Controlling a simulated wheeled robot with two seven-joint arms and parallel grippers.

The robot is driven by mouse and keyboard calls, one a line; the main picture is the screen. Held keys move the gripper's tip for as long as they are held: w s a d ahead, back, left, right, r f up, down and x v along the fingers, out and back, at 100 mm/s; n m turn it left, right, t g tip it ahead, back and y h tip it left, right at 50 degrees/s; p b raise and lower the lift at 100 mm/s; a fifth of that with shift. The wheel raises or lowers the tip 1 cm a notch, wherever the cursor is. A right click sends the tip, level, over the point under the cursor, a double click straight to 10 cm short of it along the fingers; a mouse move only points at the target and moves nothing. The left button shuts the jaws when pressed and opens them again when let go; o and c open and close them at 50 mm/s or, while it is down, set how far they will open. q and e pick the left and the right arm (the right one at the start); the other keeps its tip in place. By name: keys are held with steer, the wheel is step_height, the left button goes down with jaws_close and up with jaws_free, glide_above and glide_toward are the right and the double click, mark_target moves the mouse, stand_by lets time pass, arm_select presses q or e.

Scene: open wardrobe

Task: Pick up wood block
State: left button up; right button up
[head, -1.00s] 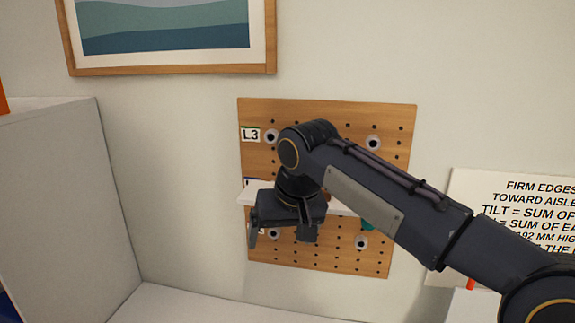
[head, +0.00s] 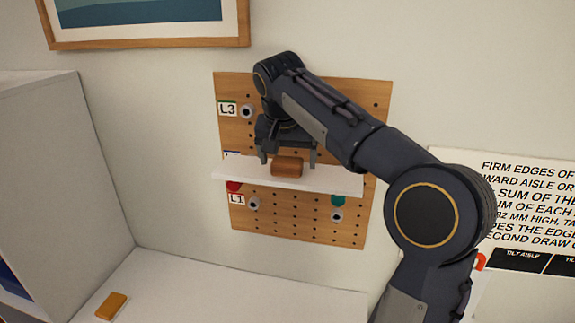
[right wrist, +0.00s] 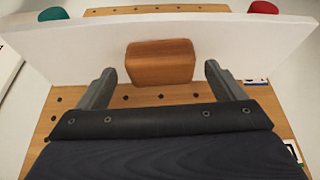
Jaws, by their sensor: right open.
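A brown wood block (head: 287,167) rests on a narrow white shelf (head: 335,182) mounted on a pegboard. It also shows in the right wrist view (right wrist: 160,62), between and just beyond the fingertips. My right gripper (head: 290,160) is open, with one finger to each side of the block and gaps on both sides; in the wrist view its fingertips (right wrist: 158,78) do not touch the block. A second, lighter orange-brown block (head: 111,306) lies on the white surface at the lower left. My left gripper is not in view.
The pegboard (head: 300,229) has round pegs, labels L3 and L1, and a red and a teal piece under the shelf. A grey-white panel (head: 50,170) stands at left. A printed sign (head: 520,200) is at right. The white surface (head: 230,290) below is largely clear.

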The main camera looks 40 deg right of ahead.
steer(key=shift+w+d+f, duration=0.15)
steer(key=shift+w+f, duration=0.05)
steer(key=shift+f, duration=0.45)
steer(key=c, duration=1.1)
steer(key=shift+o, duration=0.2)
steer(key=shift+r, duration=0.1)
